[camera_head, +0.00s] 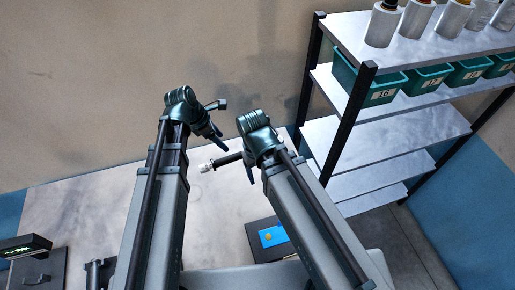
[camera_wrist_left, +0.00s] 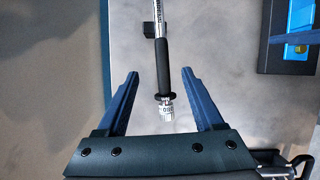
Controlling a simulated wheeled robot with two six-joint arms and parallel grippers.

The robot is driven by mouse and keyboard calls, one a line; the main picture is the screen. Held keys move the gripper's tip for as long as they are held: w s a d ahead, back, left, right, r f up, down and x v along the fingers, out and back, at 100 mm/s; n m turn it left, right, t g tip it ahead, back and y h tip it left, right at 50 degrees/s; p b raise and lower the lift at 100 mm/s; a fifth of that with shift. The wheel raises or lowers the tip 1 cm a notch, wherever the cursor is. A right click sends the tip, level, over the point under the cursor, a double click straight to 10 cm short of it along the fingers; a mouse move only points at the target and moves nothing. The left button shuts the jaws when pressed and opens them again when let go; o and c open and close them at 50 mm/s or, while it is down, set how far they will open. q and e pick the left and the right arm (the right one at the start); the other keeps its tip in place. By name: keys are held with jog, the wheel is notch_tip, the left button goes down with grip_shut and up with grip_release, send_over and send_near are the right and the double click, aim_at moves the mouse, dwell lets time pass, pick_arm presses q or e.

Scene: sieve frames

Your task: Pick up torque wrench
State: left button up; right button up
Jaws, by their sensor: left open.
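The torque wrench (camera_head: 228,159) lies above the pale table, its silver end pointing left and its other end hidden behind my right gripper in the head view. In the left wrist view the wrench (camera_wrist_left: 162,65) shows a black grip, a silver knurled end and a silver shaft running out at the top. My left gripper (camera_head: 220,120) is open. In its wrist view the two blue fingers (camera_wrist_left: 168,84) stand apart, one on each side of the wrench's end, not touching it. My right gripper (camera_head: 250,174) is beside the wrench, and only one blue finger shows clearly.
A dark tray (camera_head: 254,251) with a blue insert (camera_head: 273,236) lies on the table (camera_head: 60,205). A black block (camera_wrist_left: 150,30) is beside the wrench shaft. A shelf rack (camera_head: 355,135) with green bins and spools stands at right. A dark device (camera_head: 25,245) sits at lower left.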

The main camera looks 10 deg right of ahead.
aim_at(238, 154)
pick_arm(q)
jog(key=b+x, duration=0.7)
jog(key=x, duration=0.1)
pick_arm(e)
notch_tip(238, 154, down, 8)
jog(key=shift+r, duration=0.25)
pick_arm(q)
jog(key=shift+w+d+f, duration=0.1)
jog(key=shift+d+f, duration=0.05)
jog(key=shift+f, duration=0.05)
pick_arm(e)
jog(key=shift+f, duration=0.2)
pick_arm(q)
jog(key=shift+f+b, duration=0.1)
jog(key=shift+b, duration=0.2)
jog(key=b+x, duration=0.4)
jog(key=x, duration=0.1)
jog(key=shift+d+b, duration=0.3)
jog(key=shift+d, duration=0.1)
pick_arm(e)
notch_tip(238, 154, down, 5)
jog(key=shift+r, duration=0.25)
pick_arm(q)
grip_shut()
